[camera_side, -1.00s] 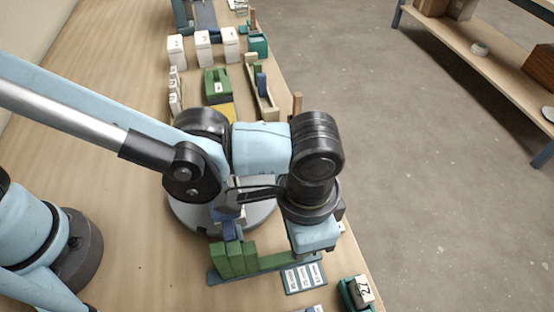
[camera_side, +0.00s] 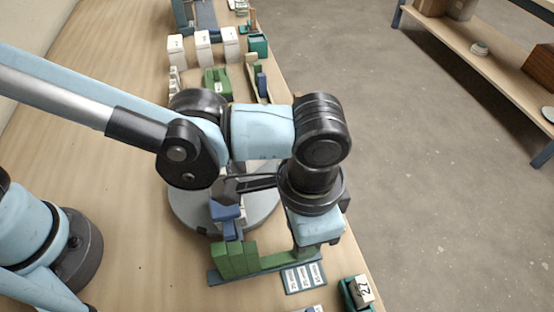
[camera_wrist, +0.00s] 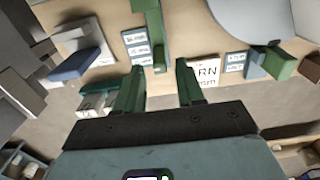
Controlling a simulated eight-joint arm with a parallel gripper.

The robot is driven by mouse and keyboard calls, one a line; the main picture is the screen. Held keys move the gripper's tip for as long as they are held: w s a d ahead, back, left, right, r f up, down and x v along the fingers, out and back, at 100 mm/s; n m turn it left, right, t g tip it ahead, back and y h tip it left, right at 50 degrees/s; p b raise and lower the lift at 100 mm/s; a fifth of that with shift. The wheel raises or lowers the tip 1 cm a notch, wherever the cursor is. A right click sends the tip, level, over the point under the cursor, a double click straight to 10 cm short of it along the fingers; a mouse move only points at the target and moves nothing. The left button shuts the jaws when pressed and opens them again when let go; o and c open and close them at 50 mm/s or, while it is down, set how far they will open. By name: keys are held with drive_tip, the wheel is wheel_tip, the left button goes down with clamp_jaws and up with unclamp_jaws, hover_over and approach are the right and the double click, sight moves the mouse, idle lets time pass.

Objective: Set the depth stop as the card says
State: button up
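A green stepped block (camera_side: 235,260) stands on a blue-grey base in the side view, with a low green bar (camera_side: 275,261) running right from it. A strip of white labels (camera_side: 303,278) lies in front; its writing is too small to read. In the wrist view, a white card (camera_wrist: 205,73) reads partly "RN" and "mm"; a finger hides its left part. My gripper (camera_wrist: 158,68) is open, its two green fingers apart. A green bar (camera_wrist: 151,30) ends between the fingertips in that view; I cannot tell whether they touch it. The arm hides much of the work in the side view.
A round grey disc (camera_side: 185,213) lies behind the green block, with a blue piece (camera_side: 225,211) near it. A teal holder with a "27" tag (camera_side: 363,290) stands at the front table edge. White containers (camera_side: 203,44) and a green block (camera_side: 217,82) stand farther back.

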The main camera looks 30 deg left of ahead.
drive_tip(key=shift+r, duration=2.5)
drive_tip(key=shift+a, duration=0.1)
drive_tip(key=w+a+r+n+t+h, duration=0.1)
drive_tip(key=w+a+r+n, duration=0.1)
drive_tip(key=w+a, duration=0.55)
drive_tip(key=s+a+n+t+y, duration=0.1)
drive_tip(key=a+n+t, duration=0.5)
drive_tip(key=a, duration=2.1)
drive_tip(key=shift+n, duration=0.5)
